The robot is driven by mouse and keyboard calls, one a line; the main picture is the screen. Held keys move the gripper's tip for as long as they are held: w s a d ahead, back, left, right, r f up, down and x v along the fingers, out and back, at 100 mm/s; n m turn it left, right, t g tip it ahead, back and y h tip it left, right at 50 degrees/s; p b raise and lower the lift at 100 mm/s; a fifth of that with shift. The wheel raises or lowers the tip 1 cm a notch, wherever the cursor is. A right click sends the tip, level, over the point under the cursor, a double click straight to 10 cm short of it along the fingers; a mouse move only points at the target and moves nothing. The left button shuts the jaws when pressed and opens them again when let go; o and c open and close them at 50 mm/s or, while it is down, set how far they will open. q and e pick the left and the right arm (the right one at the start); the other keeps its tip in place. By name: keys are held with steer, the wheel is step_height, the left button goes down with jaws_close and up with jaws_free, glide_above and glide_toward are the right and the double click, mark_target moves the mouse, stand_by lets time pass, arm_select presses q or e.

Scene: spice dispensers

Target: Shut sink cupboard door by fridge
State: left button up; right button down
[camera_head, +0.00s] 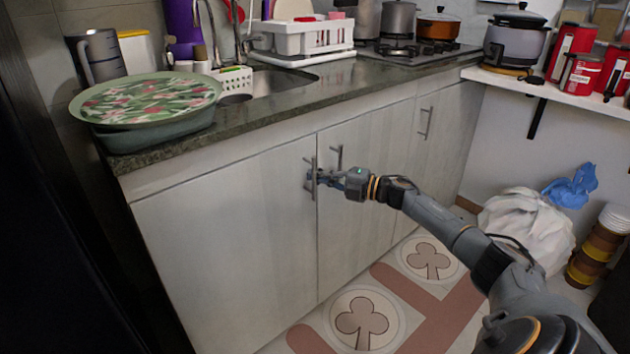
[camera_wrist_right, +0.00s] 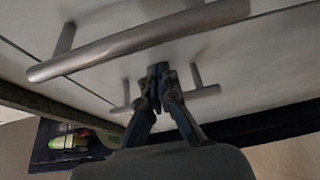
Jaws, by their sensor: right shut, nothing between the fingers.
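The pale sink cupboard door (camera_head: 230,235) is the left one under the counter, next to the dark fridge-like side at the left edge. In the head view it looks flush, or almost flush, with the neighbouring door (camera_head: 360,200). Its bar handle (camera_head: 314,186) is upright near the seam. My right gripper (camera_head: 312,178) is at this handle, with its fingers shut and empty. In the right wrist view the shut fingertips (camera_wrist_right: 159,70) point at the door fronts, between a large near bar handle (camera_wrist_right: 140,40) and a second handle (camera_wrist_right: 170,101). Contact cannot be told. My left gripper is not in view.
The dark counter (camera_head: 270,112) above holds a green floral tray (camera_head: 150,98), a white dish rack (camera_head: 305,38) and a hob (camera_head: 415,50). A white bag (camera_head: 525,225) stands on the floor at the right. The patterned floor before the doors is clear.

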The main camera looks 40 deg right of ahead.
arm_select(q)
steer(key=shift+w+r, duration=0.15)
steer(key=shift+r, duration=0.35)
arm_select(e)
steer(key=shift+w+d+r, duration=0.4)
steer(key=shift+d+r, duration=0.05)
steer(key=shift+r, duration=0.3)
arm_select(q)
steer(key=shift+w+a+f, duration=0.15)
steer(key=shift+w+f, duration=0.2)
arm_select(e)
steer(key=f+v, duration=0.1)
steer(key=v, duration=1.1)
steer(key=shift+s+a+f, duration=0.3)
steer(key=shift+s, duration=0.05)
